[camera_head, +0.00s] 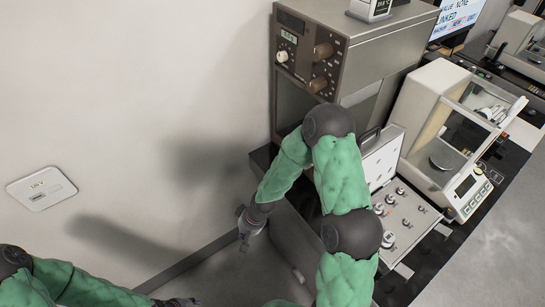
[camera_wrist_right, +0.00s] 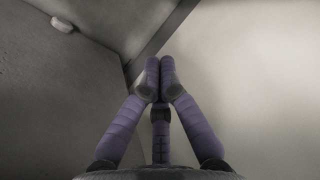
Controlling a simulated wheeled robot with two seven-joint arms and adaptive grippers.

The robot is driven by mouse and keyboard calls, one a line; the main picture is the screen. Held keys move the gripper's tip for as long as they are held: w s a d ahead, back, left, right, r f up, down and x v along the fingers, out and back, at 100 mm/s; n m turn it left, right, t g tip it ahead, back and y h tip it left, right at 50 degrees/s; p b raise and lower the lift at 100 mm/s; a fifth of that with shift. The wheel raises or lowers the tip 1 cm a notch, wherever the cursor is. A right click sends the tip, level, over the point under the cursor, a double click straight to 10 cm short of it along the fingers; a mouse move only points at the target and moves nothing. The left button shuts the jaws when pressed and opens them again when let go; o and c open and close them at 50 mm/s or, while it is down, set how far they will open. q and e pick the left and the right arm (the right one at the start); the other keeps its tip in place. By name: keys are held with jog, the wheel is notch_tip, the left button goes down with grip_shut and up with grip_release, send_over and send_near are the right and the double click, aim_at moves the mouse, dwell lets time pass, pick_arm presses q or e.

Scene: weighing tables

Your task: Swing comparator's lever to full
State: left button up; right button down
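The comparator (camera_head: 309,50) looks to be the tall grey-brown cabinet against the wall in the head view. I cannot tell which part is the lever. My right gripper (camera_head: 246,238) hangs low beside the wall, well below and left of the cabinet, touching nothing I can see. In the right wrist view its fingertips (camera_wrist_right: 159,76) meet with nothing between them. My left gripper (camera_head: 182,302) shows only partly at the bottom edge.
Right of the cabinet stand an open case of weights (camera_head: 402,222) and a glass-walled balance (camera_head: 447,125) on a dark bench. A monitor (camera_head: 457,18) stands behind. A wall plate (camera_head: 41,188) is at the left. The floor near the wall is clear.

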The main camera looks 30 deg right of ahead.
jog(key=w+d+r+m+t+h+p, duration=0.1)
jog(key=w+d+r+h, duration=0.1)
jog(key=w+d+r, duration=0.5)
jog(key=w+d+r+h+p, duration=0.1)
jog(key=d+r+p, duration=0.1)
jog(key=d+r, duration=0.65)
jog(key=w+d+r+m+t+h+p, duration=0.1)
jog(key=w+d+r+h, duration=0.2)
jog(key=r, duration=0.8)
jog(key=shift+y, duration=0.6)
jog(key=b+x, duration=0.1)
jog(key=x, duration=0.2)
jog(key=b+x, duration=0.1)
jog(key=x, duration=0.2)
jog(key=b+x, duration=0.1)
jog(key=x, duration=0.2)
jog(key=shift+w+d+f, duration=0.25)
jog(key=shift+w, duration=0.15)
jog(key=shift+f, duration=0.3)
jog(key=shift+s+a+f+b, duration=0.1)
jog(key=shift+s+a+b, duration=0.2)
jog(key=shift+s, duration=0.6)
jog(key=shift+s+a+b, duration=0.25)
jog(key=shift+s+a, duration=0.05)
jog(key=shift+s, duration=0.6)
jog(key=shift+n, duration=0.3)
